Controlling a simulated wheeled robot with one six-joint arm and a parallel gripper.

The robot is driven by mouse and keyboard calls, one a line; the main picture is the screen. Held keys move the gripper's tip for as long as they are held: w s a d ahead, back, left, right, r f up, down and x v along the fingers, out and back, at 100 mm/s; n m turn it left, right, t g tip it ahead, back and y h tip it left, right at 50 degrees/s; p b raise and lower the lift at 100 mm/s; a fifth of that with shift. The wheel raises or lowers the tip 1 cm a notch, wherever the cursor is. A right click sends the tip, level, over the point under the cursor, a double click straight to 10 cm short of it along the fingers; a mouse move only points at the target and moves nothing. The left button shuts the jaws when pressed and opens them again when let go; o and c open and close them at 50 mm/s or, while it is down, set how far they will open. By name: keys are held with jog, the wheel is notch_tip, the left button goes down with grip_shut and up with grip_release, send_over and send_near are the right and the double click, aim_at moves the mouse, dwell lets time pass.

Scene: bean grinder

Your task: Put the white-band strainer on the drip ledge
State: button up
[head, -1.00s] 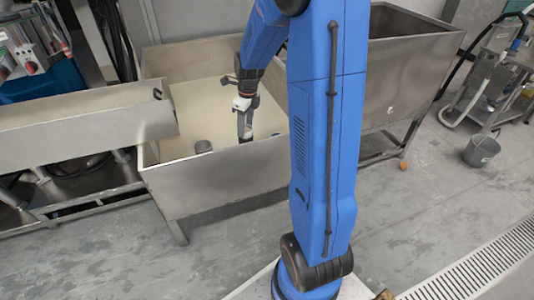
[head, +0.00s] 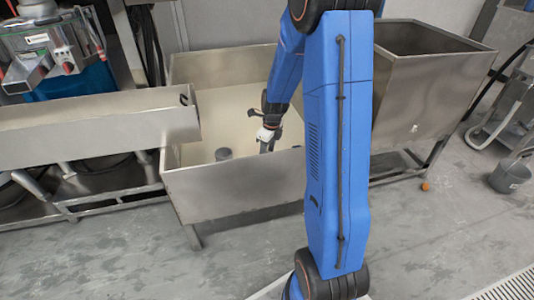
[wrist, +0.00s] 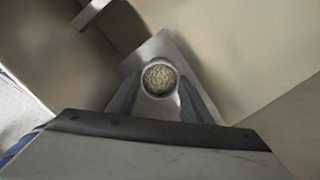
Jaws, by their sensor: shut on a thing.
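A metal trough (head: 95,130) adjoins the basin on the left, and a deeper metal tank (head: 425,85) stands on the right. A grey bucket (head: 510,176) is on the floor at far right.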

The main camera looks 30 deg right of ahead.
jog(key=o, duration=1.4)
jog(key=shift+f, duration=0.1)
jog(key=shift+o, duration=0.2)
jog(key=s+a+r+n, duration=0.2)
jog(key=s+r+n, duration=0.1)
jog(key=r, duration=0.6)
jog(key=s+a+r+n, duration=0.2)
jog(key=s+r+n, duration=0.15)
jog(key=r, duration=0.55)
jog(key=s+a+r+n+t, duration=0.1)
jog(key=s+a+r+n, duration=0.1)
jog(key=s+n, duration=0.6)
jog(key=s+a+r+n+t, duration=0.1)
jog(key=s+a+r+n, duration=0.1)
jog(key=s+a+n, duration=0.3)
jog(key=s+a+r+n+t, duration=0.1)
jog(key=s+a+r+n, duration=0.2)
jog(key=s+n, duration=0.7)
jog(key=shift+s+a+n+t+h, duration=0.25)
jog(key=shift+s+n+t+h, duration=0.1)
jog(key=shift+s, duration=0.15)
